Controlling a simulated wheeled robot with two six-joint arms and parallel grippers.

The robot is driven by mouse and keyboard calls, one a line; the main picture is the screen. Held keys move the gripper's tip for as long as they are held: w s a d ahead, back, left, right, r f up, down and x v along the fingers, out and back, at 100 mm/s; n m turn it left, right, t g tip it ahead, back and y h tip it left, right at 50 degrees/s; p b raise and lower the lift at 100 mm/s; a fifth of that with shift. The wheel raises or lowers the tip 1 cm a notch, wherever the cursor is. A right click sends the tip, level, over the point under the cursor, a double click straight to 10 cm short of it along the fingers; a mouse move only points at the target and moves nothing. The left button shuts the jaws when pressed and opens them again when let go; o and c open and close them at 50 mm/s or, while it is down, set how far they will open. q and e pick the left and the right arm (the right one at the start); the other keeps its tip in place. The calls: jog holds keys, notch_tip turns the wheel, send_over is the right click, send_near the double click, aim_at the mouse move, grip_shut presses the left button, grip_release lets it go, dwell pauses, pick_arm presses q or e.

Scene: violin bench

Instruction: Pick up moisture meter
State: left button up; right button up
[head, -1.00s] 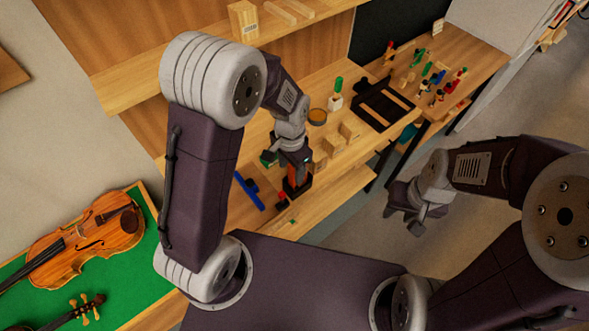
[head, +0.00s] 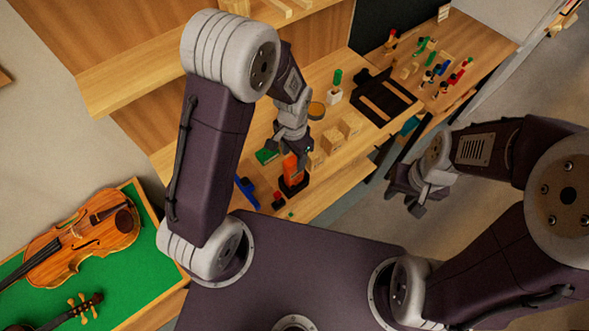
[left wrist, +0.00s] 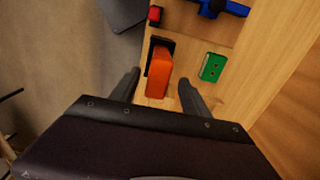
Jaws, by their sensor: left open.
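The orange device (head: 291,170), which looks like the moisture meter, stands in a black holder (head: 294,188) on the wooden bench near its front edge. My left gripper (head: 297,152) is over it. In the left wrist view the orange device (left wrist: 159,76) shows between the two spread fingers of my left gripper (left wrist: 159,90). The fingers are open, with a gap on each side of it. I cannot tell how far above it they are. My right gripper (head: 408,190) hangs over the floor, away from the bench; its jaw state is unclear.
A green block (left wrist: 213,67) with dark dots lies beside the orange device. A blue tool (head: 246,190) and a small red-topped item (head: 279,201) are near the front edge. A violin (head: 85,237) lies on green cloth at left.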

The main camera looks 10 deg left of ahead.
aim_at(294, 174)
pick_arm(q)
jog(key=shift+s+f, duration=0.15)
jog(key=shift+f, duration=0.7)
notch_tip(294, 174, down, 4)
jog(key=shift+d+f+p, duration=0.1)
jog(key=shift+p, duration=0.8)
jog(key=shift+f, duration=0.3)
grip_shut()
